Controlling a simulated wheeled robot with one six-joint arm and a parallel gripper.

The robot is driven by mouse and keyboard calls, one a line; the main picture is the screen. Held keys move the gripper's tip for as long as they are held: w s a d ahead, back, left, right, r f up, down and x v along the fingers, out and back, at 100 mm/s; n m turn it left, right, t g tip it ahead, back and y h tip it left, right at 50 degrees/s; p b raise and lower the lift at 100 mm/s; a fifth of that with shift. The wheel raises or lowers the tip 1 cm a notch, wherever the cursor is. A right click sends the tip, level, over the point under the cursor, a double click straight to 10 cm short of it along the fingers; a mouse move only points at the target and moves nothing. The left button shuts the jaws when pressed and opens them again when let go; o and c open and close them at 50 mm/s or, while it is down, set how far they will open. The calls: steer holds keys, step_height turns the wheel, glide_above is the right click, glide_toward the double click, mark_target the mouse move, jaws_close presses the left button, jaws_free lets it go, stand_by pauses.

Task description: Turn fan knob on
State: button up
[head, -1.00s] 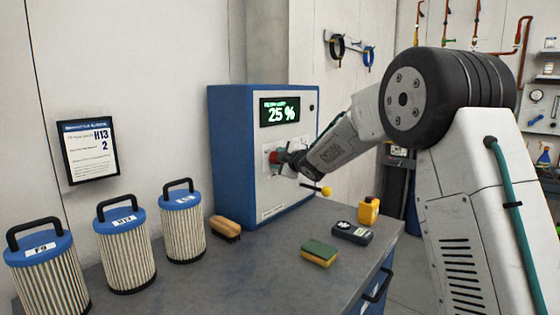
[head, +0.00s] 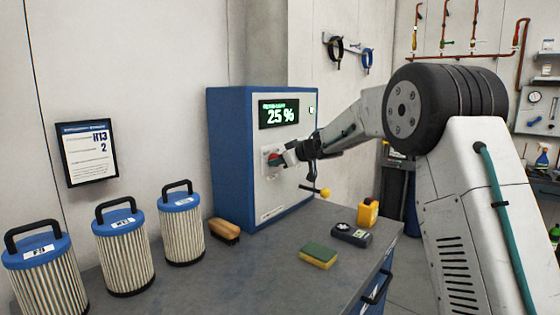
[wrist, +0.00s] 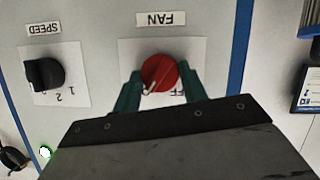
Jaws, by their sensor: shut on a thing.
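The red fan knob (wrist: 158,73) sits on a white plate under an upside-down FAN label in the wrist view. Its white pointer line slants down and to the left, beside partly hidden OFF lettering. My gripper (wrist: 161,88) has its green fingers on both sides of the knob and is shut on it. In the head view the knob (head: 273,159) shows as a red spot on the front of the blue cabinet (head: 229,150), with my gripper (head: 283,156) at it from the right. The cabinet display (head: 279,113) reads 25 %.
A black SPEED knob (wrist: 44,74) is beside the fan knob. A yellow-ended rod (head: 325,193) is below my arm. A sponge (head: 318,256), a brush (head: 225,230) and several filters (head: 123,250) stand on the bench.

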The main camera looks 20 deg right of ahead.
steer(key=shift+w+d+r+m+g+y, duration=0.15)
steer(key=shift+m+g+y, duration=0.15)
steer(key=shift+m+y, duration=0.35)
steer(key=shift+m, duration=0.25)
steer(key=o, duration=1)
steer(key=v, duration=0.7)
steer(key=shift+s+d+r, duration=0.15)
steer(key=shift+s+r, duration=0.05)
steer(key=shift+s, duration=0.1)
